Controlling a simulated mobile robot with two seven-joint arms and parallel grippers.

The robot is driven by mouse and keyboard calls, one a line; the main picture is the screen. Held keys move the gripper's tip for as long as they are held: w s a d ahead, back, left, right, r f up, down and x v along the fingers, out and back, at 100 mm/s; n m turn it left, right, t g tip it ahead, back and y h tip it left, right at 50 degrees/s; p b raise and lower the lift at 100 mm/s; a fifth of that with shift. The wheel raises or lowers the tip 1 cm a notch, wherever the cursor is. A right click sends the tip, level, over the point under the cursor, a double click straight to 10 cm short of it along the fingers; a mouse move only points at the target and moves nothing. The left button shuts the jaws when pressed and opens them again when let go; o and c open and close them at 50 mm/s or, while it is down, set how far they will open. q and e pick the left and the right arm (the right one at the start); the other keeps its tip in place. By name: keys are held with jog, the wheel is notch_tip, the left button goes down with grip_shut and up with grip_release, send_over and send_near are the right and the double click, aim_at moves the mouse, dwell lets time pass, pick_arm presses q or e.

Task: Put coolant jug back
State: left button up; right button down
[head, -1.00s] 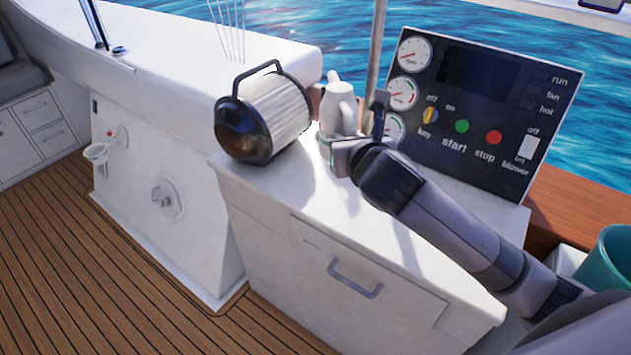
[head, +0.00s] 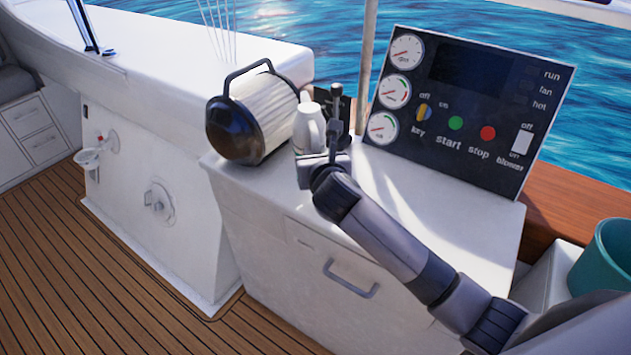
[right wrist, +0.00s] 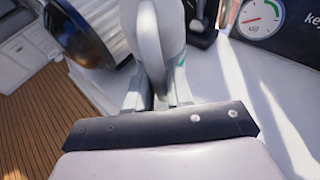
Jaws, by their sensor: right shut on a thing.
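The white coolant jug (head: 309,128) is upright over the white counter, just right of the round filter canister. Its body and handle also show close up in the right wrist view (right wrist: 150,35). My right gripper (head: 316,158) is shut on the jug, and in the right wrist view its two fingers (right wrist: 159,92) close around the handle's lower part. I cannot tell if the jug's base touches the counter, as the gripper hides it. My left gripper is not in view.
A dark upright fitting (head: 335,100) is behind. The control panel (head: 470,110) rises at the right. The counter (head: 440,205) before it is clear. A teal bucket (head: 605,260) stands far right.

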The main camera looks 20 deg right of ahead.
notch_tip(320, 180, down, 6)
jog(key=shift+f+b, duration=0.1)
jog(key=shift+b, duration=0.45)
jog(key=c, duration=1)
grip_release()
jog(key=shift+f, duration=0.1)
jog(key=shift+s+r, duration=0.2)
jog(key=shift+s, duration=0.05)
jog(key=p+v, duration=0.1)
jog(key=v, duration=1)
jog(key=shift+s, duration=0.25)
